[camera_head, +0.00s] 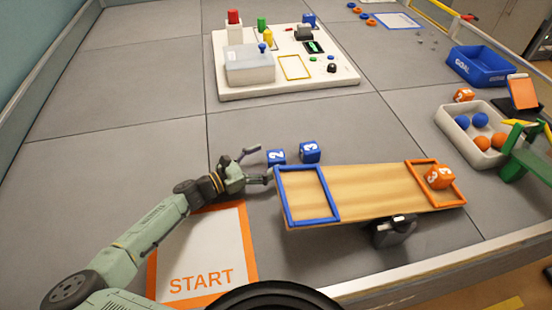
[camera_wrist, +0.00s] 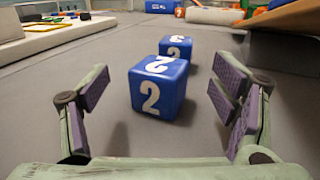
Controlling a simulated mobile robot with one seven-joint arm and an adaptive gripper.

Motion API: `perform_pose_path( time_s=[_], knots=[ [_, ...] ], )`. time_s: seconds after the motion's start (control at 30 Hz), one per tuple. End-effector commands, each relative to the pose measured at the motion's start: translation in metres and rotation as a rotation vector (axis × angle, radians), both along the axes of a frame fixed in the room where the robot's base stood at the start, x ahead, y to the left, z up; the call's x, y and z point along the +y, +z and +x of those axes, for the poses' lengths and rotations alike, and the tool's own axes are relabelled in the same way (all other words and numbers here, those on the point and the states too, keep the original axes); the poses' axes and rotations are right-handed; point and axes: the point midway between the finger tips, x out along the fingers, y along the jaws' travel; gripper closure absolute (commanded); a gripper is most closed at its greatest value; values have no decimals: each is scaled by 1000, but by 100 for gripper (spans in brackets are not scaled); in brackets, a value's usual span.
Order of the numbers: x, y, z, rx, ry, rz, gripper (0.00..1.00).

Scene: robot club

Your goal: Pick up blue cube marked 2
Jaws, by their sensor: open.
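The blue cube marked 2 (camera_head: 276,157) sits on the grey floor by the ramp's upper left corner. In the wrist view this cube (camera_wrist: 158,88) lies ahead, between the lines of my fingers, with a white 2 on its front and top. My gripper (camera_head: 262,165) is open and low, just left of the cube. In the wrist view its purple-padded fingers stand wide apart with nothing between them. A second blue cube (camera_head: 309,151), marked 3 in the head view, sits just beyond; it also shows behind the first in the wrist view (camera_wrist: 178,47).
The wooden board (camera_head: 370,190) with blue and orange frames is close on the right, tilted on a grey support, with an orange cube (camera_head: 439,177). A white panel (camera_head: 340,75) with blocks stands behind. The white START mat (camera_head: 205,245) lies below my arm. Floor left is clear.

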Motion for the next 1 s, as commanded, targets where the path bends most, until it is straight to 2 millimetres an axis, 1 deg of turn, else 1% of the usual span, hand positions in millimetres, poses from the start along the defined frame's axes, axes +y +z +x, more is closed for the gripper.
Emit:
perform_pose_path(
  time_s=[0.03, 0.1, 0.23, 0.37, 0.57, 1.0],
  knots=[
    [-9, 3, 3, 2, -6, 2, 20],
    [-19, 1, 9, 3, -5, 1, 20],
    [-33, -1, 18, 1, -4, 1, 20],
    [-37, -3, 21, 0, -1, 1, 20],
    [-37, -3, 21, -1, 0, 1, 21],
    [-37, -3, 21, -1, -1, 0, 50]
  ],
)
